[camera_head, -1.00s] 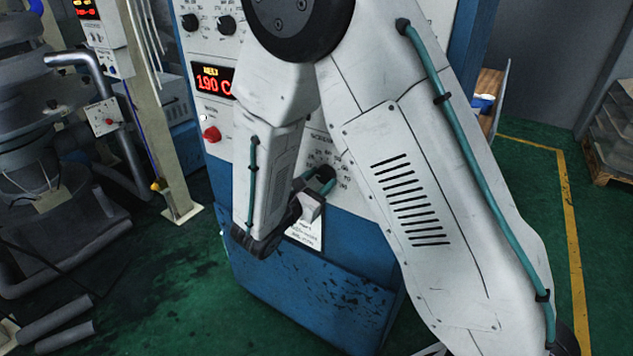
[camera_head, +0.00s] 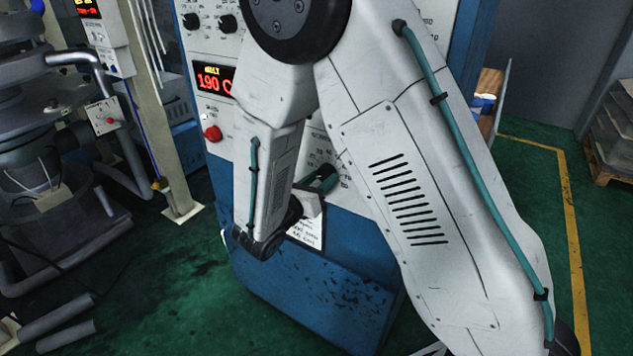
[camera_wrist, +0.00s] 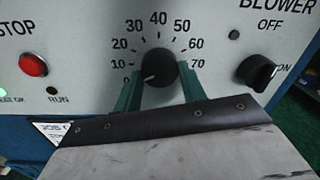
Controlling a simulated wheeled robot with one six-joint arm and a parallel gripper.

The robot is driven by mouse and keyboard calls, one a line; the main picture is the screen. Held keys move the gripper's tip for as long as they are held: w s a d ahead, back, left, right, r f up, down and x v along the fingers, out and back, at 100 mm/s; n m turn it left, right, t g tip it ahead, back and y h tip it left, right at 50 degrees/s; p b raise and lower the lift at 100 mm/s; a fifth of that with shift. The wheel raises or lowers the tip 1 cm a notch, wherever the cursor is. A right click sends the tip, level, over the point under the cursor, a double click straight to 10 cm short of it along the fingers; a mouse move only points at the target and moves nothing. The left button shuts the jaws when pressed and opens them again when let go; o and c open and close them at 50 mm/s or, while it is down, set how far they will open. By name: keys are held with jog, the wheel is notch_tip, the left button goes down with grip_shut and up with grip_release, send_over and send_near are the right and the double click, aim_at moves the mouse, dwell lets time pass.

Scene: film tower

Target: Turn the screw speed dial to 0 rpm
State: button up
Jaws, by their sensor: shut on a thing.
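The screw speed dial (camera_wrist: 160,66) is a round black knob on the pale panel, with a scale of numbers up to 70 around it. Its white pointer mark is at the lower left, close to the 0 end of the scale. My gripper (camera_wrist: 161,76) has its two green fingers on either side of the knob and is shut on it. In the head view my gripper (camera_head: 323,179) is at the panel, and my arm hides much of the dial and its scale.
The red stop button (camera_wrist: 33,64) is left of the dial, and the black blower switch (camera_wrist: 257,73) is close on the right. The melt display (camera_head: 213,80) reads 190 C. A paper label (camera_head: 305,234) is below the dial.

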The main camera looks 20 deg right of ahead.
jog(key=shift+d+n, duration=0.15)
jog(key=shift+n, duration=0.45)
jog(key=o, duration=1)
jog(key=shift+d, duration=0.1)
jog(key=shift+s+a, duration=0.1)
jog(key=shift+a, duration=0.2)
jog(key=v, duration=0.7)
jog(key=shift+s+a, duration=0.15)
